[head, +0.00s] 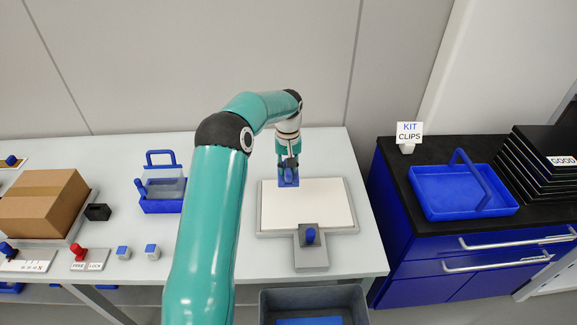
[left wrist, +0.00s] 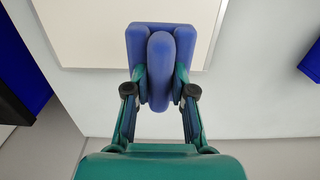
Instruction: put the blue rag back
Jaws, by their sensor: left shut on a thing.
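My left gripper (head: 288,162) is shut on the blue rag (head: 288,179), a blue pad with a raised rounded ridge. In the left wrist view the rag (left wrist: 184,45) sits at the fingertips of my left gripper (left wrist: 160,88), with the ridge between the fingers. In the head view the rag is over the back edge of a pale board (head: 315,205) in a grey frame on the table. I cannot tell whether it touches the board. My right gripper is not in view.
A blue caddy (head: 163,206) stands on the table left of my arm, near a cardboard box (head: 45,200). A grey bin (head: 268,305) is below; a blue tray (head: 435,205) is on the right cabinet.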

